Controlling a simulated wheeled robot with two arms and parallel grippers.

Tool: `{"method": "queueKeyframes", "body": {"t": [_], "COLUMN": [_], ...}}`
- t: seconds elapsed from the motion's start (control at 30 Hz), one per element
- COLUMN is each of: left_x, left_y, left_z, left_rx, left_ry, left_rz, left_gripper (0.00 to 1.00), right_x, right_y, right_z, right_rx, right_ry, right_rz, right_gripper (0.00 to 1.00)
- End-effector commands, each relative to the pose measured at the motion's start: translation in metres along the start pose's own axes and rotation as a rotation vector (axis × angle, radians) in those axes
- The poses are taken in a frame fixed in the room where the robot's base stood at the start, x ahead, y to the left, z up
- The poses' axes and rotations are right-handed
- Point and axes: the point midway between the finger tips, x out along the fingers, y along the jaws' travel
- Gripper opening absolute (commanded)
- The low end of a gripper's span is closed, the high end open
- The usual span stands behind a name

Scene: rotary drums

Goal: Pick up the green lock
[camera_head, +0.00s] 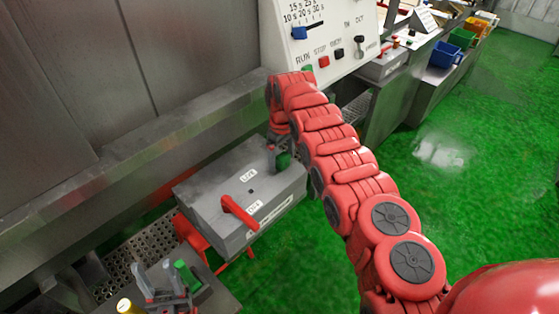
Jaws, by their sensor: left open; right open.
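A small green piece (188,276) that looks like the green lock shows at the lower left, on or just above a grey surface; its outline is partly covered. My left gripper (155,280) is beside it, just to its left, with two grey fingers open and pointing up the picture. My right arm reaches from the lower right to the far side of the grey switch box (235,200). My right gripper (278,152) hangs there, open, beside another small dark green piece (284,161). I cannot tell whether it touches that piece.
The grey box has a red handle (239,212) and labels. Behind it stands a white control panel (318,45) with buttons and a blue slider. A perforated metal walkway (140,250) lies left. Blue (444,54) and green bins stand far right. Green floor lies open on the right.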

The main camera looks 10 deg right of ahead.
Motion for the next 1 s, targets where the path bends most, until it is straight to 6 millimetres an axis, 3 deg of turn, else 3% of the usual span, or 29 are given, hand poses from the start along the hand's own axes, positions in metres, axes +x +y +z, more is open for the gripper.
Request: {"method": "queueKeyframes", "body": {"t": [0.13,0.63,1.0], "left_x": [-0.0005,-0.0006,-0.0041], "left_y": [0.0001,0.0000,0.0002], "left_z": [0.0001,0.0001,0.0007], "left_rx": [0.000,0.000,0.000], "left_ry": [0.000,0.000,0.000], "left_rz": [0.000,0.000,0.000], "left_gripper": [0.50,0.50,0.50], "right_x": [-0.0001,-0.0001,-0.0038], "right_y": [0.0006,0.0002,0.0008], "right_z": [0.0002,0.0003,0.0003], "right_rx": [0.001,0.001,0.002], "right_ry": [0.000,-0.001,0.000], "right_rz": [0.000,0.000,0.000], "right_gripper": [0.90,0.00,0.00]}}
